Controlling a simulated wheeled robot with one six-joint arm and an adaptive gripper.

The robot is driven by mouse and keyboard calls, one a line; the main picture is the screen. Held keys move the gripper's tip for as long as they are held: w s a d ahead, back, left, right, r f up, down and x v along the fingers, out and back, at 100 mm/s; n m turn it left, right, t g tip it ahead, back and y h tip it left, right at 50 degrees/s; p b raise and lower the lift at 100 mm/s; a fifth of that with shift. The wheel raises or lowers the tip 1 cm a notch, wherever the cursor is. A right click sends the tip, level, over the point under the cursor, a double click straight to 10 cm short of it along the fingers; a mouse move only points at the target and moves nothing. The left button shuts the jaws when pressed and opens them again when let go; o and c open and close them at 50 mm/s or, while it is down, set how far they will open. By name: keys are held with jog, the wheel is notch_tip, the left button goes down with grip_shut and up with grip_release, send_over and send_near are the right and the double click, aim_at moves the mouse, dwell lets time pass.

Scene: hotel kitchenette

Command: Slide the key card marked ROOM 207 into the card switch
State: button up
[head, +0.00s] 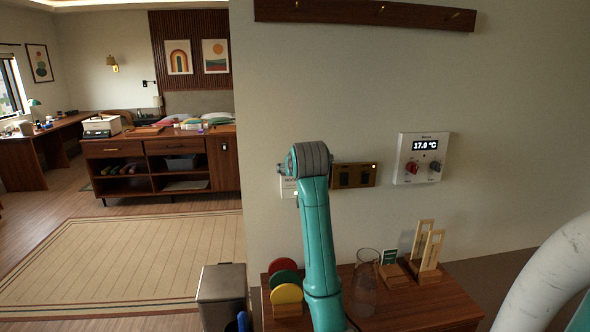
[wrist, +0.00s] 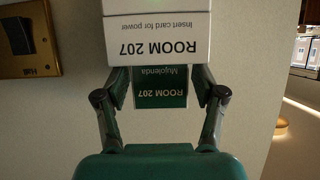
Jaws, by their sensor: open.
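The card switch (wrist: 158,37) is a white box on the wall, upside down in the wrist view, marked ROOM 207 and "Insert card for power". In the head view only a strip of it (head: 288,188) shows beside my arm. The dark green key card (wrist: 160,88) marked ROOM 207 is directly against the switch's edge, its lettering upright to the switch's. Its far end is hidden by the switch, so the depth is unclear. My gripper (wrist: 160,80) is open, one finger at each side of the card. My arm hides the gripper in the head view.
A brass switch plate (head: 354,176) and a thermostat (head: 422,158) are on the wall to the right. Below, a wooden top (head: 420,312) bears coloured discs (head: 285,293), a glass vessel (head: 364,285), another green card (head: 389,257) and wooden holders (head: 430,275). A bin (head: 222,295) stands left.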

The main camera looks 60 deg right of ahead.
jog(key=shift+s+f, duration=0.15)
jog(key=shift+s, duration=0.05)
jog(key=v, duration=1.2)
jog(key=shift+w, duration=0.2)
jog(key=shift+a, duration=0.1)
